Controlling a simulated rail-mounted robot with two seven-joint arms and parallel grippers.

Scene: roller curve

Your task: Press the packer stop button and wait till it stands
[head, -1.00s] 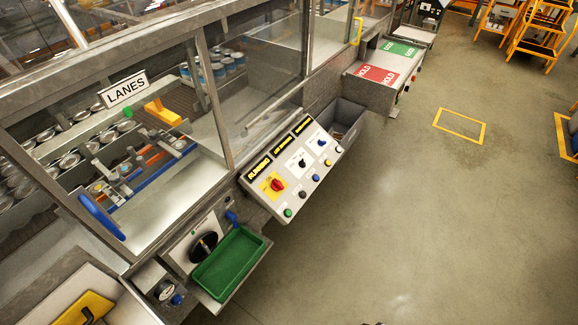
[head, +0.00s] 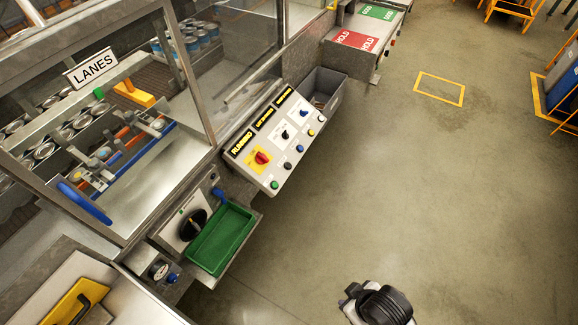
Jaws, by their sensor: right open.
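The sloped control panel (head: 275,140) stands in the middle of the head view, on the machine's front. It has a red knob on a yellow square (head: 261,158), a row of small round buttons along its lower edge, including a green button (head: 274,185), and several dark displays. The left display (head: 242,143) reads RUNNING. I cannot read which control is labelled packer stop. My right gripper (head: 349,293) is at the bottom edge, over the floor, well apart from the panel. It is open, only partly in view, and nothing shows in it. My left gripper is not in view.
Below the panel are a green tray (head: 222,240) and a black dial (head: 192,224). A grey bin (head: 325,88) hangs at the panel's right. Glass guards and metal posts enclose the LANES area with cans (head: 45,150).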

